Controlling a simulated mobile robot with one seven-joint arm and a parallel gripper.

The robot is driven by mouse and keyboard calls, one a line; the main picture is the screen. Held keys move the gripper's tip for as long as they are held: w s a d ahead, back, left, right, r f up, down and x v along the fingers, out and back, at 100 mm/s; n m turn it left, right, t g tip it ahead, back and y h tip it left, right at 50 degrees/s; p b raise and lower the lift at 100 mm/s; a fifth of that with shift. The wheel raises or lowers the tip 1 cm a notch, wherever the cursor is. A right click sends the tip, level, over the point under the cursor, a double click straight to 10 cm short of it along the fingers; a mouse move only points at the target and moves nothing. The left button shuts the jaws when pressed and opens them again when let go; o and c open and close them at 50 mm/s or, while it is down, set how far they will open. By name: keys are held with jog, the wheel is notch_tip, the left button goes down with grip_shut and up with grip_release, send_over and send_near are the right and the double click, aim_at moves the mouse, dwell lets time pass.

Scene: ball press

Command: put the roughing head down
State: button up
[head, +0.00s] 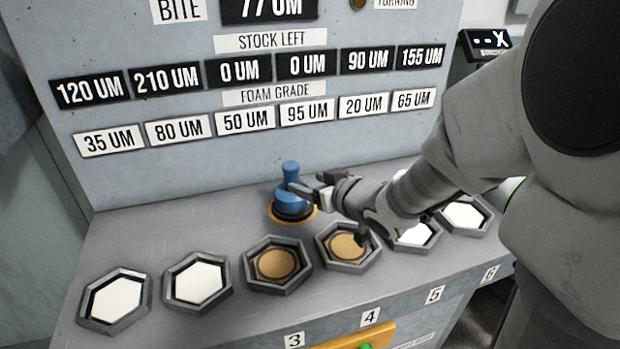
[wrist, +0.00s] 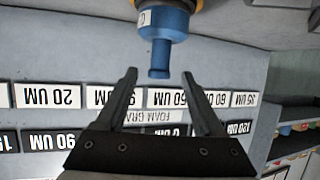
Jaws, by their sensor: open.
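The blue roughing head (head: 290,196) stands upright on a round seat with a yellow rim (head: 276,219), at the back of the grey bench. It has a wide body and a narrow knob on top. My gripper (head: 309,188) is at its right side, fingers pointing at it. In the wrist view, which is upside down, the roughing head (wrist: 166,22) shows beyond my gripper (wrist: 159,75). The fingers are spread apart, with the knob's end between or just past the tips. I cannot tell whether a finger touches it.
Several hexagonal sockets line the bench front. Two hold brown discs, one left of centre (head: 276,264) and one under my wrist (head: 345,247); the others look white (head: 116,299). A panel of labels (head: 275,70) rises behind. A yellow part (head: 355,338) is at the front edge.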

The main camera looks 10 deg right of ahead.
jog(key=s+d+r+m+g+h, duration=0.2)
jog(key=s+d+r+m+h, duration=0.25)
jog(key=s+d+h, duration=0.45)
jog(key=s+a+g+y, duration=0.1)
jog(key=s+g+y, duration=0.2)
jog(key=s, duration=1.2)
jog(key=shift+s+a+r+m+g, duration=0.15)
jog(key=shift+s+r+m+g, duration=0.25)
jog(key=shift+g, duration=0.3)
